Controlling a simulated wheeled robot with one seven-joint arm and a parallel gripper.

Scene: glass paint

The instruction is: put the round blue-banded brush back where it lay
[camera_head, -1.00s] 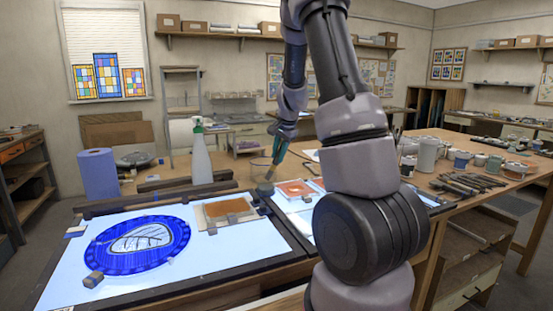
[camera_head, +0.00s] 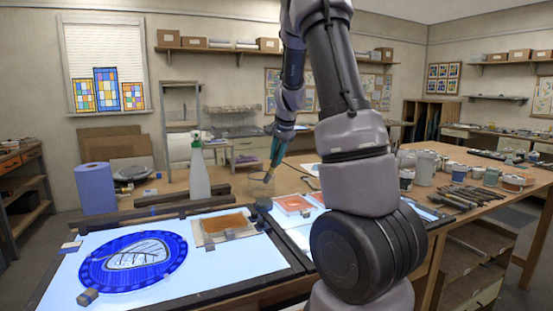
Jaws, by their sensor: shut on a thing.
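My gripper (camera_head: 271,168) hangs at the end of my arm, above the back of the bench near the middle of the picture. It is shut on a slim brush (camera_head: 268,178), which points down with a pale tip. The brush is very small here, so its blue band and round shape cannot be made out. Several more brushes and tools (camera_head: 468,197) lie side by side on the wooden table at the right. I cannot tell from this view where the held brush lay.
A lit panel (camera_head: 230,270) carries a blue round glass piece (camera_head: 133,262) and an orange pane (camera_head: 222,224). A spray bottle (camera_head: 199,170) and a blue roll (camera_head: 95,188) stand behind it. Pots (camera_head: 425,165) crowd the right table (camera_head: 500,212). My arm hides the middle.

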